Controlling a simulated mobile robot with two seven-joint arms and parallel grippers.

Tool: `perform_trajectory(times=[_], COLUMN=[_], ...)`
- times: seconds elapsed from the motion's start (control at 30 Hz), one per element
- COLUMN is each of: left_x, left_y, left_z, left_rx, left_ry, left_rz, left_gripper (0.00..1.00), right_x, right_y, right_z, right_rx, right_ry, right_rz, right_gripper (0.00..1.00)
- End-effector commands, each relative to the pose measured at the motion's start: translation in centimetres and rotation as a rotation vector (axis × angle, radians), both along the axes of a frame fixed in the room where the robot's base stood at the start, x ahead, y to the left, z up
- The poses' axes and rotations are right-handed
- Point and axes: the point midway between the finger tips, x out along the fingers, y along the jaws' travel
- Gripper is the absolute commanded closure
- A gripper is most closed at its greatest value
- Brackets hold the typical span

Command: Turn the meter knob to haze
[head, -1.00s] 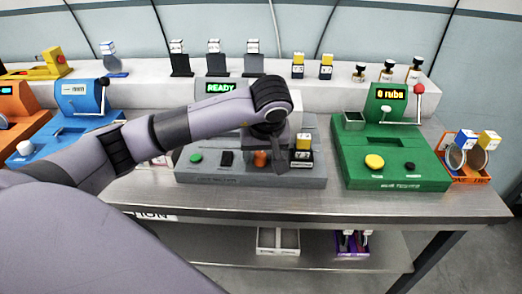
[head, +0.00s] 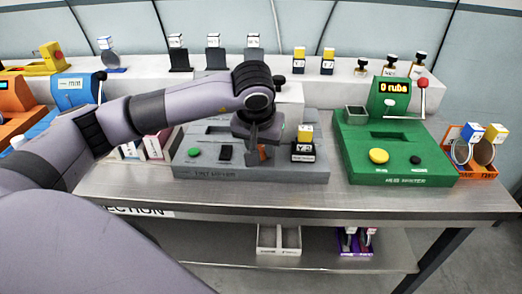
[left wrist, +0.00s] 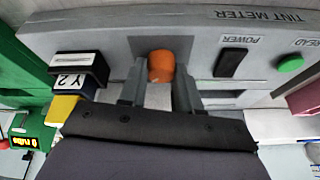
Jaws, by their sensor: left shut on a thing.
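The tint meter (head: 215,172) is a grey box on the bench, with its lettering upside down in the left wrist view (left wrist: 262,17). Its orange knob (left wrist: 161,66) sits between my left gripper's two fingers, and only a sliver of the knob (head: 262,153) shows in the head view. My left gripper (head: 258,150) points down over the meter and is shut on the knob. The knob's setting marks cannot be read. My arm hides the meter's screen. My right gripper is not in view.
Left of the knob are a black power switch (head: 225,152) and a green read button (head: 194,152). A green machine (head: 400,172) stands further right.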

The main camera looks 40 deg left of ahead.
Motion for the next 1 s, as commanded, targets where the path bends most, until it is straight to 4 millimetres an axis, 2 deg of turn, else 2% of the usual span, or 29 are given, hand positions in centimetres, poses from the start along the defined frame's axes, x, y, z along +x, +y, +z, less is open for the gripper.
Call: perform_trajectory(times=[0.3, 0.33, 0.37, 0.4, 0.73, 1.0], left_x=[0.0, 0.0, 0.0, 0.0, -0.1, -1.4], left_y=[0.1, 0.1, 0.1, 0.1, 0.0, -0.7], left_z=[0.1, 0.1, 0.1, 0.1, 0.4, 4.2], left_rx=[0.003, 0.004, 0.004, 0.004, 0.002, 0.003], left_ry=[0.001, 0.001, 0.001, 0.001, -0.001, -0.004], left_rz=[-0.011, -0.01, -0.009, -0.009, -0.01, -0.011], left_gripper=[0.98, 0.58, 0.48, 0.43, 0.43, 0.43], right_x=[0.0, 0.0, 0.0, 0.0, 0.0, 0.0], right_y=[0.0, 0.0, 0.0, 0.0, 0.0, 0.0], right_z=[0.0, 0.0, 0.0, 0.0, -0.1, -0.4], right_rx=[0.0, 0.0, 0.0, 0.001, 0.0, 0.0], right_ry=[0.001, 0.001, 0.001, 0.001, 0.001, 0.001], right_rz=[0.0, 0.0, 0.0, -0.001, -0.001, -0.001], right_gripper=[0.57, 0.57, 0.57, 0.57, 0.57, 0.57])
